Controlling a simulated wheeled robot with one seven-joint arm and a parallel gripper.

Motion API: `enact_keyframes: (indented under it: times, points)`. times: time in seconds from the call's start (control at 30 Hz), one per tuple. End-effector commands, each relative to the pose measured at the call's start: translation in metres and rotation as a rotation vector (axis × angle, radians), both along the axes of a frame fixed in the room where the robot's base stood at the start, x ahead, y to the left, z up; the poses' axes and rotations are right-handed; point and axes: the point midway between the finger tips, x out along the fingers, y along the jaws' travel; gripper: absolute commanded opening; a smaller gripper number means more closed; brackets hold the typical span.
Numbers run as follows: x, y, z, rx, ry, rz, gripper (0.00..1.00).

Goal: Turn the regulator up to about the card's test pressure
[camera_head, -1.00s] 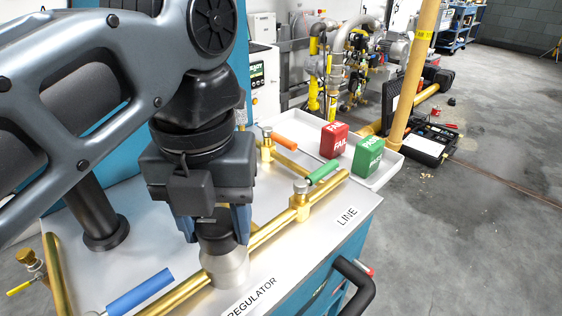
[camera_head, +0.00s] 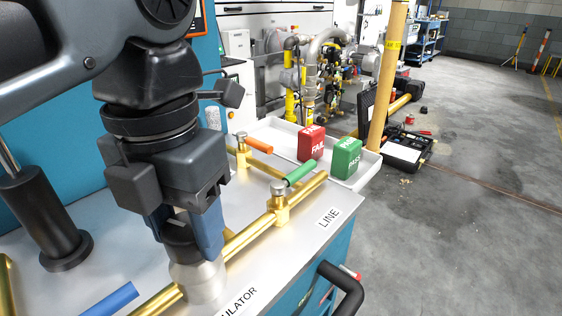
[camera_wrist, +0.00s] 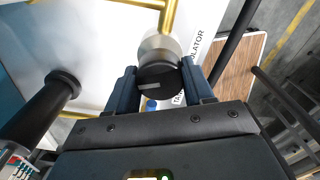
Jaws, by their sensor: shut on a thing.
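The regulator (camera_head: 206,282) is a silver body on the brass pipe, with a black knob on top. In the wrist view the black knob (camera_wrist: 158,80) shows a pale pointer bar. My gripper (camera_head: 194,236) comes down from above and is shut on the knob; in the wrist view its fingers (camera_wrist: 160,88) stand on both sides of it. The "REGULATOR" label is partly visible (camera_head: 238,303) at the panel's front edge. No gauge dial or card can be read in these views.
A brass pipe (camera_head: 245,238) runs to the "LINE" label, with a green-handled valve (camera_head: 300,172) and an orange-handled valve (camera_head: 259,146). A blue handle (camera_head: 112,299) lies front left. Red FAIL (camera_head: 311,143) and green PASS (camera_head: 346,157) blocks sit in a white tray (camera_head: 378,168).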

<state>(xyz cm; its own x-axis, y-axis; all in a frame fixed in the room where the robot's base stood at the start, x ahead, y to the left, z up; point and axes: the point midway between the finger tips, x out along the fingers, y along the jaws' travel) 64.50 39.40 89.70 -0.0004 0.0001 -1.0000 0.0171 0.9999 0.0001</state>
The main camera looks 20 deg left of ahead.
Motion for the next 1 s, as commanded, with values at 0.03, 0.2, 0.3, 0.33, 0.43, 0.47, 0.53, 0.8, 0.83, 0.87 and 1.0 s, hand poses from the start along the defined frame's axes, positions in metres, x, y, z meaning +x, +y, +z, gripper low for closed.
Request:
enact_keyframes:
  times: [0.03,0.2,0.3,0.33,0.43,0.47,0.53,0.8,0.83,0.87,1.0]
  points:
    - [-0.0001,0.0004,-0.0013,0.001,0.000,-0.022,0.21]
    - [0.0000,0.0004,-0.0003,0.002,0.000,-0.081,0.21]
    - [0.0001,0.0003,0.0001,0.001,-0.001,-0.100,0.21]
    - [0.0001,0.0003,0.0001,0.001,-0.001,-0.104,0.21]
    - [0.0002,0.0002,0.0004,0.000,-0.001,-0.110,0.21]
    - [0.0002,0.0002,0.0004,0.000,-0.001,-0.110,0.21]
    - [0.0002,0.0001,0.0005,0.000,-0.002,-0.111,0.21]
    - [0.0003,0.0001,0.0005,0.000,-0.002,-0.110,0.58]
    - [0.0003,0.0001,0.0005,0.000,-0.002,-0.110,0.60]
    - [0.0003,0.0001,0.0005,0.000,-0.002,-0.110,0.63]
    - [0.0002,0.0000,0.0003,0.000,-0.001,-0.110,0.77]
